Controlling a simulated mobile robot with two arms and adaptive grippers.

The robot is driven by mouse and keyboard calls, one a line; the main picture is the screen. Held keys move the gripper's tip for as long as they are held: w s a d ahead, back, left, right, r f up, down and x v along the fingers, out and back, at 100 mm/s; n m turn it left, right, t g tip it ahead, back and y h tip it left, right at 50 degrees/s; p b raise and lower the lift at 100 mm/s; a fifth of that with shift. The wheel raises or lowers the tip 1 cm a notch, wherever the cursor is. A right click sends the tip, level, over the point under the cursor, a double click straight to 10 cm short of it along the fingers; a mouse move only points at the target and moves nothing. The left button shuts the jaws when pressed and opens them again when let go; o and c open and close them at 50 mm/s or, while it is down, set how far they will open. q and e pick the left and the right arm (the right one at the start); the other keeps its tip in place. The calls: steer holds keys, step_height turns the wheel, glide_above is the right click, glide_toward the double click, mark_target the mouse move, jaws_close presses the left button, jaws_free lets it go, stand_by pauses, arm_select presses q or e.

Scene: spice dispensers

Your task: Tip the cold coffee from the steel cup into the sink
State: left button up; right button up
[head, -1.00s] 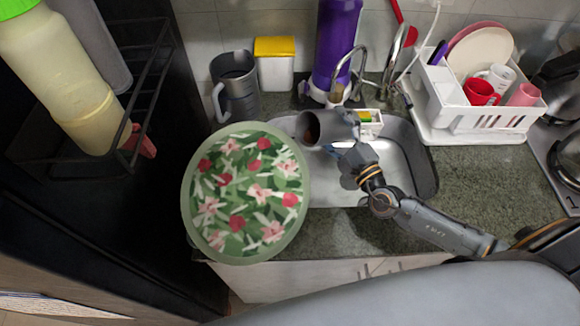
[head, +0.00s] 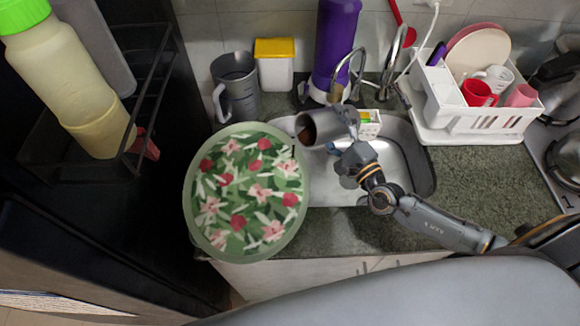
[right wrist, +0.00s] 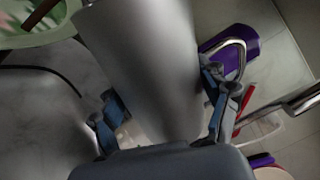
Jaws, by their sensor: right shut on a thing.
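The steel cup (head: 325,128) is tilted on its side over the sink (head: 405,160), its mouth facing left. Something brown shows inside its mouth in the head view. My right gripper (head: 346,138) is shut on the cup from the right. In the right wrist view the cup (right wrist: 145,60) fills the space between the two fingers of my right gripper (right wrist: 160,112). Whether any coffee is flowing out cannot be seen. My left gripper is not in view.
A round floral tray (head: 247,192) covers the counter left of the sink, close to the cup's mouth. Behind stand a grey jug (head: 236,88), a yellow-lidded container (head: 275,68), a purple bottle (head: 335,45) and the faucet (head: 358,70). A white dish rack (head: 470,115) stands at right.

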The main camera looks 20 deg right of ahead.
mark_target(332, 130)
steer(key=shift+s+a+r+n+p, duration=0.2)
steer(key=shift+a+r+n+p, duration=0.5)
steer(key=shift+a+n+p, duration=0.2)
stand_by(0.4)
steer(key=shift+a+r+n+y+p, duration=0.15)
steer(key=shift+r+n+y+p, duration=0.15)
steer(key=shift+r+n+p, duration=0.45)
stand_by(0.7)
